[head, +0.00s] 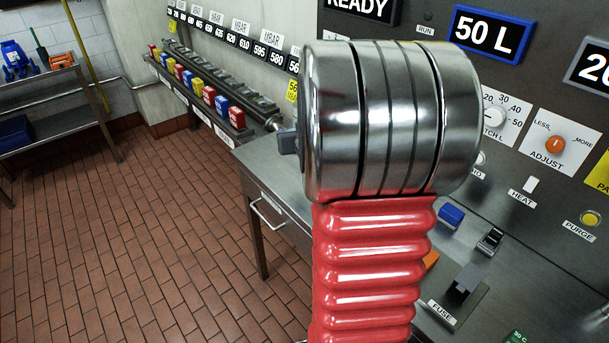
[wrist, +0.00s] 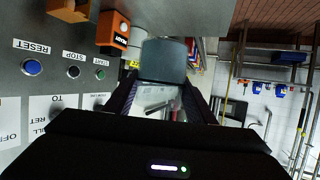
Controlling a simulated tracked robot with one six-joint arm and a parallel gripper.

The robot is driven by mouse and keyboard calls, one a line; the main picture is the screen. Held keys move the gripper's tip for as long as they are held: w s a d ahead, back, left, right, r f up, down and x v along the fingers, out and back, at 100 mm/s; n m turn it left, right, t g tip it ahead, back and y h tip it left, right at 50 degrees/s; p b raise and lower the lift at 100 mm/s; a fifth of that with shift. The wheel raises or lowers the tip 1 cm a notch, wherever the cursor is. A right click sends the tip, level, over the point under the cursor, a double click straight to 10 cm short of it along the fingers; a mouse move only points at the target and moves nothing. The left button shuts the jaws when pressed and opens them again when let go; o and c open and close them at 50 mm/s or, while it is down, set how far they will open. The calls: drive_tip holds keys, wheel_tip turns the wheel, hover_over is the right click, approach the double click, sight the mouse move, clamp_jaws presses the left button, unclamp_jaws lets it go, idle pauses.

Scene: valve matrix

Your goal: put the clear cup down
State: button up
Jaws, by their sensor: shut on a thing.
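In the wrist view my gripper (wrist: 162,82) reaches up the picture with its two dark fingers either side of a smooth grey-blue thing. I take this thing to be the clear cup (wrist: 163,60); it looks tinted and its rim and contents cannot be made out. The fingers are shut on it. In the head view my own steel and red arm fills the middle and hides most of my gripper. A small grey piece shows at the arm's left edge, and I cannot tell whether it is the cup or a fingertip.
A steel bench (head: 280,185) stands behind my arm. A control panel with an orange ADJUST knob (head: 555,145) and a yellow PURGE button (head: 590,218) rises at the right. A rail of coloured blocks (head: 208,97) runs along the wall. The tiled floor at left is clear.

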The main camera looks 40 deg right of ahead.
drive_tip(key=s+d, duration=0.1)
drive_tip(key=s+d+f, duration=0.1)
drive_tip(key=s+d, duration=0.1)
drive_tip(key=shift+s, duration=0.15)
drive_tip(key=shift+f, duration=2.95)
drive_tip(key=shift+f, duration=0.1)
drive_tip(key=shift+f, duration=1.95)
drive_tip(key=o, duration=1.3)
drive_tip(key=shift+f, duration=0.15)
